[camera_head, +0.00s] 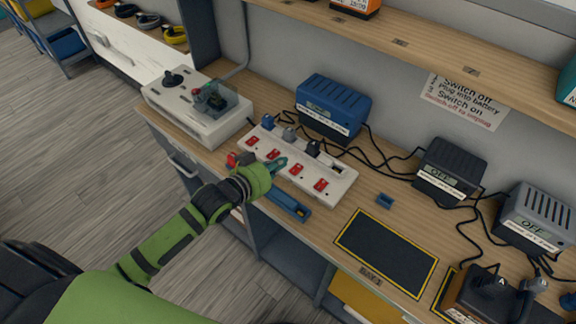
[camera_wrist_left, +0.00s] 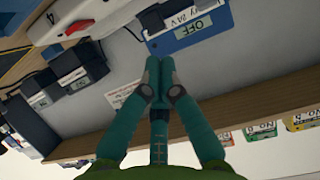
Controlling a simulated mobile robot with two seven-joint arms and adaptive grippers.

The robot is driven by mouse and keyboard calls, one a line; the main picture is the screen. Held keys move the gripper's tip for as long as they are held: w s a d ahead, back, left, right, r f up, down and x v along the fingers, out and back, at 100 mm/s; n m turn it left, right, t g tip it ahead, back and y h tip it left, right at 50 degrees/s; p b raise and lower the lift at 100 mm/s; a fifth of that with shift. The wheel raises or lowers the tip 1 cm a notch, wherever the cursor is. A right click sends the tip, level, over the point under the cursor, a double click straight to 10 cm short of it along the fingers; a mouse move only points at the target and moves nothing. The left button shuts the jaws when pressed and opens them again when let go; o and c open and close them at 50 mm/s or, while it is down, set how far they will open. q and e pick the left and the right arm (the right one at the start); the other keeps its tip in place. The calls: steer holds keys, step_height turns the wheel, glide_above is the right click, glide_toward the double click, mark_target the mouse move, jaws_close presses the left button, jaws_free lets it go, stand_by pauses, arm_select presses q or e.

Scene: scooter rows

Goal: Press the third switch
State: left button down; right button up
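A white power strip (camera_head: 342,186) lies on the wooden bench with a row of red switches along its front. Counting from the left, the third switch (camera_head: 296,169) is just right of my left gripper (camera_head: 280,162). The teal fingers are together and empty over the strip, near the second switch (camera_head: 273,154); I cannot tell whether they touch it. In the left wrist view my left gripper (camera_wrist_left: 160,75) shows its fingertips closed together, with the blue charger (camera_wrist_left: 185,32) beyond them. My right gripper is not in view.
Blue, grey and black plugs sit in the strip. Behind it stands the blue charger (camera_head: 333,108), with a black charger (camera_head: 449,170) and a grey charger (camera_head: 535,215) to the right. A pale control box (camera_head: 190,110) stands left. Cables run behind. A black mat (camera_head: 385,250) lies right.

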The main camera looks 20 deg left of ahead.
mark_target(297, 166)
arm_select(q)
steer(key=w+f, duration=0.2)
steer(key=w+d+f, duration=0.1)
steer(key=f, duration=0.1)
steer(key=shift+w+d+f+p, duration=0.2)
steer(key=shift+w+f+p, duration=0.05)
steer(key=shift+w+p, duration=0.1)
steer(key=shift+s+f, duration=0.1)
steer(key=shift+f, duration=0.45)
steer(key=shift+s+a+f, duration=0.15)
steer(key=shift+s+f, duration=0.1)
steer(key=shift+f, duration=0.5)
steer(key=shift+r, duration=0.2)
steer(key=shift+r+p, duration=0.75)
